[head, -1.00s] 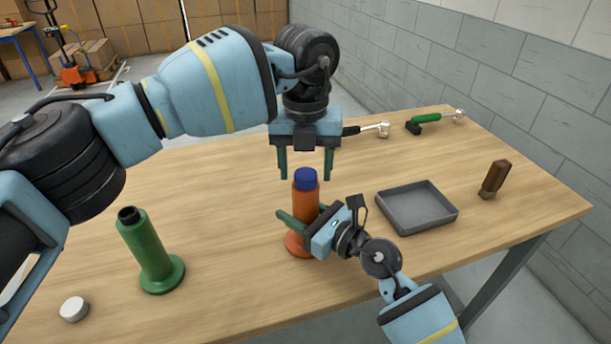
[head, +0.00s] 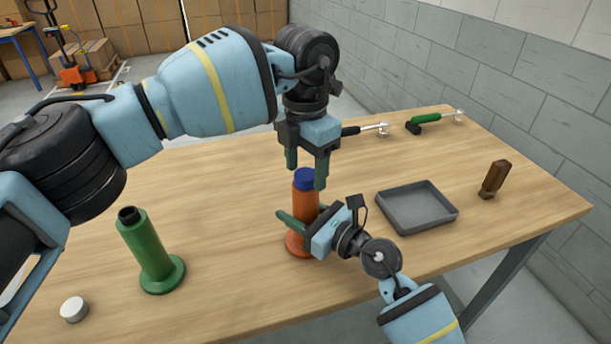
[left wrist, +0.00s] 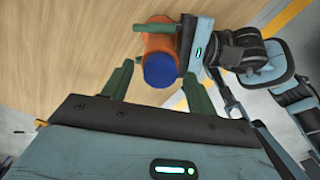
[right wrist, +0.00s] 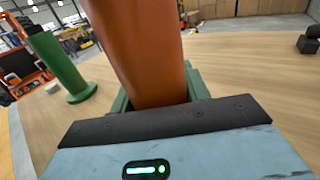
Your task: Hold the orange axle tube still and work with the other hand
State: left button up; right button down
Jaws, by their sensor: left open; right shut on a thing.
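The orange axle tube (head: 305,208) stands upright on its round base with a blue cap (head: 305,179) on top. My right gripper (head: 300,222) is shut around the tube's lower part; the right wrist view shows the orange tube (right wrist: 145,50) between its fingers. My left gripper (head: 307,172) is open, pointing down, with its fingers on either side of and around the height of the blue cap. In the left wrist view the blue cap (left wrist: 160,70) lies between the open fingers; I cannot tell whether they touch it.
A green tube (head: 148,250) stands at the left, also in the right wrist view (right wrist: 58,62), near a white cap (head: 74,309). A grey tray (head: 418,222) lies right of the tube. A brown-handled tool (head: 495,178) and a green-handled tool (head: 432,119) lie farther right and back.

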pick_arm(q)
jog(key=m, duration=0.4)
jog(key=shift+m, duration=0.3)
jog(key=shift+c, duration=0.5)
jog(key=c, duration=0.7)
jog(key=shift+c, duration=0.2)
jog(key=n, duration=0.6)
jog(key=shift+n, duration=0.4)
jog(key=n, duration=0.3)
